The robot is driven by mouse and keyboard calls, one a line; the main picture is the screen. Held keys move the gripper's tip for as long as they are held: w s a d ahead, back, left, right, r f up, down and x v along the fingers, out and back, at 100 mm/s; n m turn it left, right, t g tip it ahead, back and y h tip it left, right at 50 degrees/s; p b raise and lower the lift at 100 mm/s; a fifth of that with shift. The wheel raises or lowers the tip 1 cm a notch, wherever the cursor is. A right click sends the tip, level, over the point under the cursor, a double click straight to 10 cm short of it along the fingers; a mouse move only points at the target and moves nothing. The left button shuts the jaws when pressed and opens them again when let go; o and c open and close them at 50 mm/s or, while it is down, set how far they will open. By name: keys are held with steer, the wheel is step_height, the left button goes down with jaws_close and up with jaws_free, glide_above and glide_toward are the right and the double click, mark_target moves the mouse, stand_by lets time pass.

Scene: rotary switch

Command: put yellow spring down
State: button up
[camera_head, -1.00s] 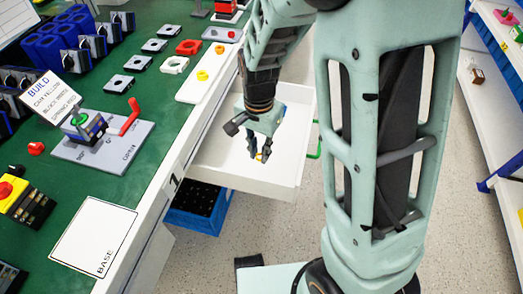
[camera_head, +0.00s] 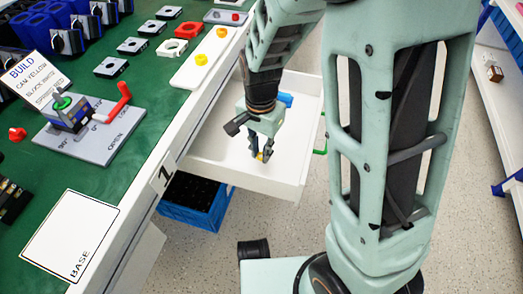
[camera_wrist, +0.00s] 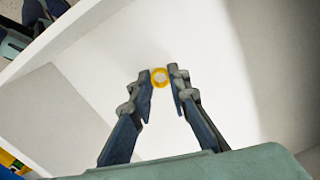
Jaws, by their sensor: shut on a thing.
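The yellow spring (camera_wrist: 159,77) shows as a small yellow ring between the two fingertips of my gripper (camera_wrist: 160,80) in the wrist view. My gripper is shut on it. In the head view my gripper (camera_head: 263,156) points down inside the open white drawer (camera_head: 285,183), and a bit of the yellow spring (camera_head: 261,156) shows at the fingertips. I cannot tell how far the spring is above the drawer floor.
The green bench (camera_head: 130,185) left of the drawer holds a white BASE plate (camera_head: 78,235), a grey switch plate with a red lever (camera_head: 118,104) and a build card (camera_head: 33,82). A blue crate (camera_head: 192,203) stands below. A blue piece (camera_head: 286,99) lies farther back in the drawer.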

steer(key=shift+f, duration=0.2)
steer(key=o, duration=0.7)
steer(key=shift+r, duration=0.1)
step_height(320, 180, up, 12)
steer(key=p, duration=0.4)
steer(key=shift+r, duration=0.15)
